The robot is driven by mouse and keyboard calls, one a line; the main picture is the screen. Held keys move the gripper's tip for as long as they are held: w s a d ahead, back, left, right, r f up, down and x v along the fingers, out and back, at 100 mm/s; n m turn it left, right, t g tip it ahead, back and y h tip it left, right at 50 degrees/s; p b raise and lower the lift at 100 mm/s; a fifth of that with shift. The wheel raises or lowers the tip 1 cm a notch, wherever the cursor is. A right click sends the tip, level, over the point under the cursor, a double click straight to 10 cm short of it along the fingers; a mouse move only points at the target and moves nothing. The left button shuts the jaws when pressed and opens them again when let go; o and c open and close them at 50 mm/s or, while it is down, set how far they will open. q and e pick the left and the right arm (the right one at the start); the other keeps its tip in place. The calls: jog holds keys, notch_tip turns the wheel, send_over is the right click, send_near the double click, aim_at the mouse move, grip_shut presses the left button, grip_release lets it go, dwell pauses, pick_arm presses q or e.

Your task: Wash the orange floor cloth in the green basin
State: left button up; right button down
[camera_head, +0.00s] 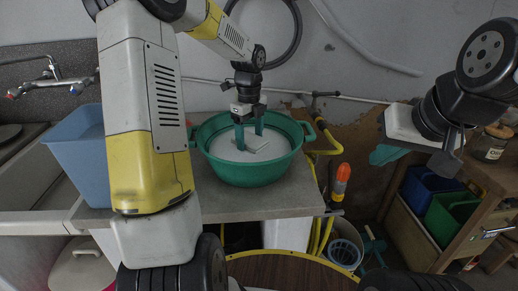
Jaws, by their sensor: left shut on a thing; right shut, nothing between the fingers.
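The green basin (250,175) stands on the grey counter, with a whitish liquid or bottom inside. My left gripper (249,141) points down into it, its teal fingers a little apart. It is shut on a pale grey thing (258,148) low in the basin, partly hidden by the fingers. I cannot tell if this thing is the floor cloth; no orange cloth shows. My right gripper (386,155) is at the right, away from the basin, shut and empty.
A blue tub (82,158) stands left of the basin, partly behind my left arm. A yellow pipe and an orange-topped thing (341,183) are right of the counter (275,206). A wooden shelf with blue and green bins (450,218) stands at the far right.

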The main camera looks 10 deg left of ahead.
aim_at(250, 139)
pick_arm(q)
notch_tip(250, 139, up, 10)
jog(key=shift+r, duration=0.15)
dwell(0.8)
dwell(2.0)
jog(key=shift+r, duration=2)
